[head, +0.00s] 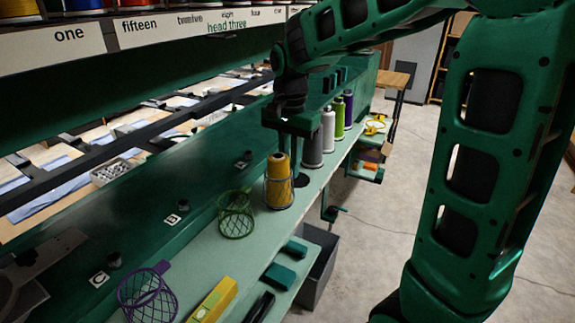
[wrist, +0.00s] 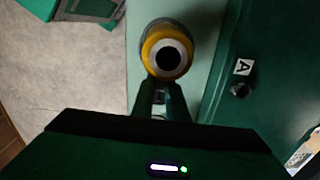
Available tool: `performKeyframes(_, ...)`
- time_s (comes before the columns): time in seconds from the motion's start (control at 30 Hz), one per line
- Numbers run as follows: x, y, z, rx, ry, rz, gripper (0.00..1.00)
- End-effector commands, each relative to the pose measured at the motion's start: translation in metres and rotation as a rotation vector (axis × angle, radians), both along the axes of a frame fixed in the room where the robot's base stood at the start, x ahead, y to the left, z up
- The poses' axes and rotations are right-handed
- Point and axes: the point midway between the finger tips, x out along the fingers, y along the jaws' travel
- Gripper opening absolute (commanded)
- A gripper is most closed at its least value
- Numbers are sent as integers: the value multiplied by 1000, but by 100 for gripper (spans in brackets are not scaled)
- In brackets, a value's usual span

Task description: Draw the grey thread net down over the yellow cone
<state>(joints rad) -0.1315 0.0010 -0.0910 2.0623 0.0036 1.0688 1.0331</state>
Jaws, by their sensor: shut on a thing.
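The yellow cone (head: 279,168) stands upright on the pale green shelf. The grey thread net (head: 266,192) is around the cone's lower part, with its rim low around the cone. My gripper (head: 299,178) is just right of the cone, its fingers pointing down. The wrist view looks down on the cone (wrist: 151,47), with its pale top and dark hole. There my gripper's fingers (wrist: 161,86) are close together at the cone's near edge, shut on the grey net's edge or tab, which they mostly hide.
Dark grey, white, green and purple cones (head: 329,130) stand in a row behind my gripper. The green wall (head: 150,195) runs along the left; open floor lies right.

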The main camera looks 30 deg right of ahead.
Motion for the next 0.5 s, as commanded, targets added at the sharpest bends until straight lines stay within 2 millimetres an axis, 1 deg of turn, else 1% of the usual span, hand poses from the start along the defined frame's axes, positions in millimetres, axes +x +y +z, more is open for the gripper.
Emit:
performKeyframes(0.47,0,0,-5,0,0,0,0)
performKeyframes(0.5,0,0,-5,0,0,0,16)
